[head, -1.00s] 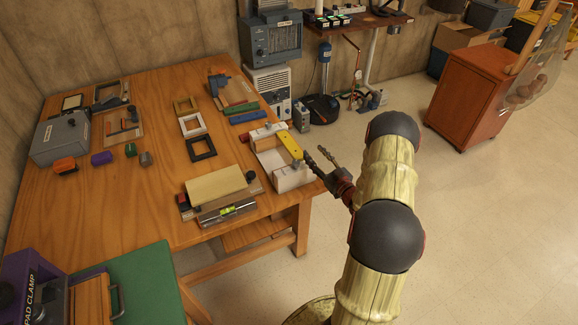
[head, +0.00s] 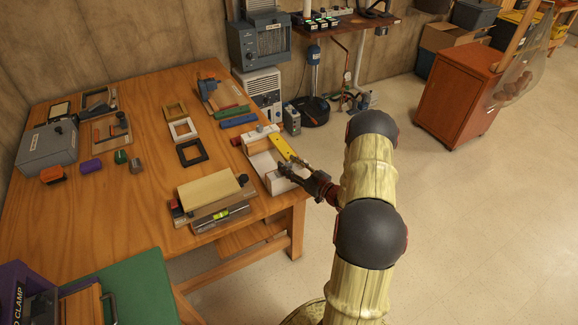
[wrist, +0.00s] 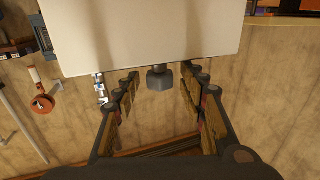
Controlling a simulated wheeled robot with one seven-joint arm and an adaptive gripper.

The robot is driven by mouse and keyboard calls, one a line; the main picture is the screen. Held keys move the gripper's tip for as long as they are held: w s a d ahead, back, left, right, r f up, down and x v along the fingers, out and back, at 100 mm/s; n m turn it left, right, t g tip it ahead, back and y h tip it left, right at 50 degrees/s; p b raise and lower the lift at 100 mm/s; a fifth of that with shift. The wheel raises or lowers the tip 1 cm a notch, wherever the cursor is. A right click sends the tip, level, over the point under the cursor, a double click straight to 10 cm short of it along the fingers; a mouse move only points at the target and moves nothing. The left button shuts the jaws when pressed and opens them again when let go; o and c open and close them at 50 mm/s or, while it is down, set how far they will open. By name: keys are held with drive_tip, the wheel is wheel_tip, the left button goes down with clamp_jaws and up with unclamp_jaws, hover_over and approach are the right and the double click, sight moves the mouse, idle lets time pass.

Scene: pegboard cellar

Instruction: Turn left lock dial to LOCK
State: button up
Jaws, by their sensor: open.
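A white fixture (head: 257,164) with pale end blocks and a yellow bar (head: 283,147) sits at the right edge of the wooden table. My gripper (head: 288,171) is at its near right end, by the pale end block (head: 276,185). In the wrist view, a small dark knob (wrist: 158,78) sticks out below a large white face (wrist: 140,35). My open gripper (wrist: 160,98) has a finger on each side of the knob, with gaps showing. The knob looks like a lock dial; I see no LOCK marking and cannot tell its setting. It cannot be made out in the head view.
A tan block with a level (head: 213,198) lies left of the fixture. Small frames (head: 192,152) and a blue bar (head: 238,121) lie behind. A grey box (head: 47,147) is at the far left. An orange cabinet (head: 468,95) stands on the open floor to the right.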

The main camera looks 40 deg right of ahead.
drive_tip(key=shift+w, duration=0.2)
drive_tip(key=shift+c, duration=0.9)
clamp_jaws()
